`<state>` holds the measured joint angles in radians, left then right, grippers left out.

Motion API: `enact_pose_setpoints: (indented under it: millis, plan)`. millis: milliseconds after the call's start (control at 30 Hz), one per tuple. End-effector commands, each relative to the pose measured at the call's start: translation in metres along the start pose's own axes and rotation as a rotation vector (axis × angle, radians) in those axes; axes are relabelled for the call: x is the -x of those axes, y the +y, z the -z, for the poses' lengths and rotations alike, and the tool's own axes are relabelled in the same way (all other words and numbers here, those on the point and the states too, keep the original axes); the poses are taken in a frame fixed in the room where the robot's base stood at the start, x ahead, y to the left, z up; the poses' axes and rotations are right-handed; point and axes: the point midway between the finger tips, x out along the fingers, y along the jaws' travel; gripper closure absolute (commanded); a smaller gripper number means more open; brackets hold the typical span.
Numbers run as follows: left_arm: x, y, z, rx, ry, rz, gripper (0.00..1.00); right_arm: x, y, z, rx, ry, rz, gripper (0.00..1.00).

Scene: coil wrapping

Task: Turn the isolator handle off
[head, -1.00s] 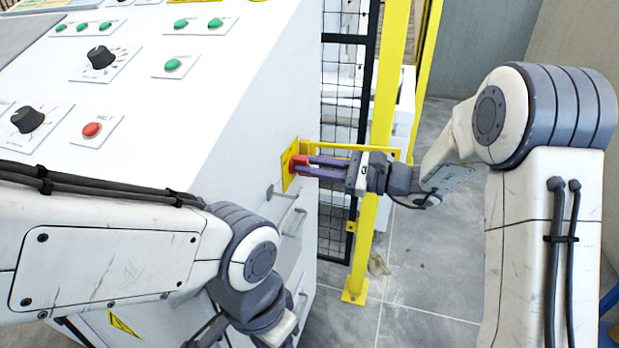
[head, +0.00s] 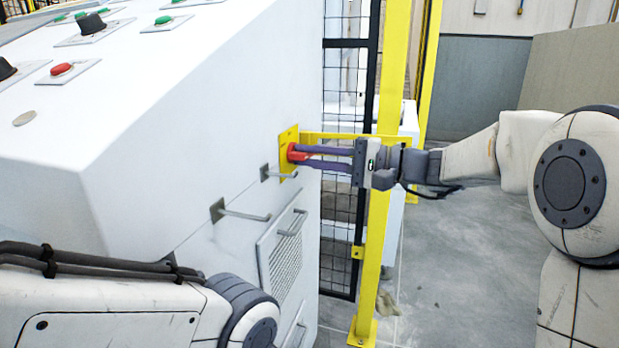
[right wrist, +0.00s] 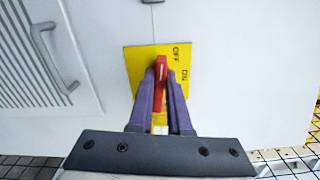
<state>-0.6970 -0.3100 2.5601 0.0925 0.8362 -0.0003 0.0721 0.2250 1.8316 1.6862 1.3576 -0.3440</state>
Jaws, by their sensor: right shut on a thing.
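The isolator handle (head: 297,153) is red and sits on a yellow plate (head: 288,137) on the side of the white cabinet. In the right wrist view the handle (right wrist: 161,76) stands between my purple fingers, its tip pointing to the top of the picture. The yellow plate (right wrist: 135,62) there carries the words OFF and ON to the right of the handle. The tip is nearer to OFF than to ON. My right gripper (head: 308,157) is shut on the handle, and it also shows in the right wrist view (right wrist: 161,82). My left gripper is out of view.
The white cabinet (head: 170,110) fills the left, with buttons and knobs on top. Metal handles (head: 243,215) and a vented panel (head: 283,250) are below the plate. A yellow post (head: 388,80) and black mesh fence (head: 342,80) stand behind my right gripper. Grey floor lies open at right.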

Motion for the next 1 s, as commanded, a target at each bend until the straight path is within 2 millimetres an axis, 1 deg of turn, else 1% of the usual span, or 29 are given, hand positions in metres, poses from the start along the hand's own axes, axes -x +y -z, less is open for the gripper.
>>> enact_pose_setpoints:
  millis: [33, 200, 300, 500, 900, 933, 967, 1000]
  plan:
    - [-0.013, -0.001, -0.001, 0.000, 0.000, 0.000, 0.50, 0.001, 0.006, 0.002, 0.032, 0.003, 0.000, 1.00]
    - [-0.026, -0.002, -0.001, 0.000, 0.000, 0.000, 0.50, 0.001, 0.005, 0.002, 0.109, 0.003, -0.001, 1.00]
    - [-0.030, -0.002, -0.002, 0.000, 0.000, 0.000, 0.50, 0.001, 0.005, 0.002, 0.138, 0.003, -0.002, 1.00]
    - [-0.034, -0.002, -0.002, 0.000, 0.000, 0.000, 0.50, 0.001, 0.003, 0.002, 0.167, 0.003, -0.003, 1.00]
    - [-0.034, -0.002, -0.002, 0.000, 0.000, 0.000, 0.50, 0.001, 0.003, 0.002, 0.171, 0.003, -0.003, 1.00]
    - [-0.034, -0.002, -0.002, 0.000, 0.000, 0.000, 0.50, 0.001, 0.003, 0.002, 0.171, 0.003, -0.003, 0.72]
    - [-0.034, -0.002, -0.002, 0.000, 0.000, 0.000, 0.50, 0.001, 0.003, 0.001, 0.171, 0.003, -0.003, 0.61]
    - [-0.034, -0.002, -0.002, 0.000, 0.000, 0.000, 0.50, 0.001, 0.003, 0.001, 0.170, 0.003, -0.002, 0.54]
